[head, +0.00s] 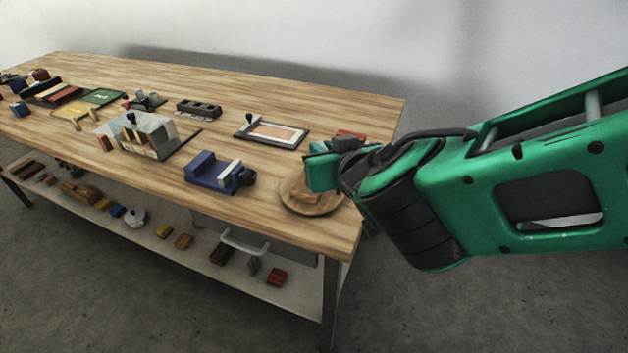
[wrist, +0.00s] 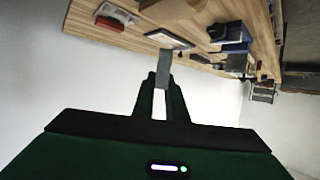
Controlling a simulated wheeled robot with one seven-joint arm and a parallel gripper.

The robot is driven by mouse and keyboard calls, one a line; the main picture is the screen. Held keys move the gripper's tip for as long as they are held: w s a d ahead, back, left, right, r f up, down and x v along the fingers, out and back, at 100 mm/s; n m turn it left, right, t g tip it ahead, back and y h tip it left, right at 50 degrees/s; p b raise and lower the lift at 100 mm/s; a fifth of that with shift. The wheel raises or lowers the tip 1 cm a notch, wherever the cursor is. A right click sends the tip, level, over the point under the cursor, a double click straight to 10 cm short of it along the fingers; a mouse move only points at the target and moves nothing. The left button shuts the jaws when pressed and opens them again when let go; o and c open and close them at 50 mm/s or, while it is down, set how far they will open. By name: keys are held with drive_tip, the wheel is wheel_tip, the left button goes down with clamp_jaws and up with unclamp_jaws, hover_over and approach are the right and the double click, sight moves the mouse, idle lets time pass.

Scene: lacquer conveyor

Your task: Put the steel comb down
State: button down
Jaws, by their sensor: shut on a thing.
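The steel comb (wrist: 164,68) shows in the wrist view as a flat grey piece between my fingertips; its teeth cannot be made out. My gripper (wrist: 161,92) is shut on it and holds it out beyond the fingers. In the head view my gripper (head: 322,168) is over the right end of the wooden bench (head: 350,115), beside and above a round wooden board (head: 312,204). I cannot make out the comb in the head view.
A blue vise (head: 215,172) stands left of the round board. A framed panel (head: 271,132) lies behind it, and a red block (head: 350,135) sits near my gripper. A clear box (head: 147,135) and several small items fill the left. Bare wood shows along the front right edge.

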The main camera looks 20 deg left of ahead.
drive_tip(key=s+a+r+n+y, duration=0.1)
drive_tip(key=s+a, duration=0.2)
drive_tip(key=s, duration=0.1)
drive_tip(key=shift+g, duration=0.4)
drive_tip(key=w+f, duration=0.2)
drive_tip(key=w, duration=0.1)
drive_tip(key=w+a+f, duration=0.1)
drive_tip(key=w+f, duration=0.1)
drive_tip(key=w, duration=0.2)
drive_tip(key=w+f, duration=0.2)
drive_tip(key=w, duration=0.2)
drive_tip(key=shift+w+a+f, duration=0.2)
drive_tip(key=shift+a+f, duration=0.1)
drive_tip(key=shift+a, duration=0.1)
drive_tip(key=shift+f, duration=2)
drive_tip(key=shift+f, duration=0.15)
drive_tip(key=c, duration=1.8)
unclamp_jaws()
drive_tip(key=shift+o, duration=0.2)
